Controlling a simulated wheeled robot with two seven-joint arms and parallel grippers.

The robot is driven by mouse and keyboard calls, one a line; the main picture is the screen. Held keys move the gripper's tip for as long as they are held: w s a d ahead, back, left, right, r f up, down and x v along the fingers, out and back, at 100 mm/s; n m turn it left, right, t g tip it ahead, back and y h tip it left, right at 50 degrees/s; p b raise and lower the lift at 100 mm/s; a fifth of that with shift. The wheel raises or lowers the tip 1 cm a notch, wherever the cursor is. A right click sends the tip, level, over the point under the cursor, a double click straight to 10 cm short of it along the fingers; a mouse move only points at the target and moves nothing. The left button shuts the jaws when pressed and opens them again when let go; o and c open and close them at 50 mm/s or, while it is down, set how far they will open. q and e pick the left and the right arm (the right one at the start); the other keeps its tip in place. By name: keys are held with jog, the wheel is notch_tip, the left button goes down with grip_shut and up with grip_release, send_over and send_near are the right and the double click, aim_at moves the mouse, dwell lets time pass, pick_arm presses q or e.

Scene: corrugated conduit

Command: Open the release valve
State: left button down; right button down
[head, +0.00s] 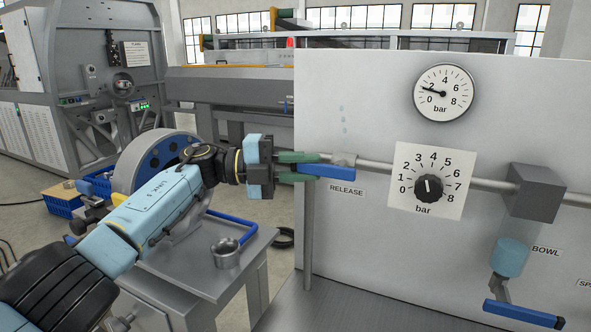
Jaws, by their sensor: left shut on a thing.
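The release valve is on the grey pipe at the left part of the white panel, above the RELEASE label. Its blue lever handle (334,171) lies nearly level, roughly along the pipe, and its left end is between my green fingertips. My left gripper (312,168) comes in from the left and is shut on this handle. My right gripper is out of view.
A round gauge (443,93) on the panel (350,90) reads about 2 bar. Below it is a dial with a black knob (428,187). A BOWL valve with a blue handle (522,314) hangs at lower right. A grey bench (190,262) with a metal cup (226,252) stands left.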

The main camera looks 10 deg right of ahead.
pick_arm(q)
jog(key=c, duration=1.3)
grip_release()
notch_tip(320, 180, up, 10)
jog(key=shift+r, duration=0.1)
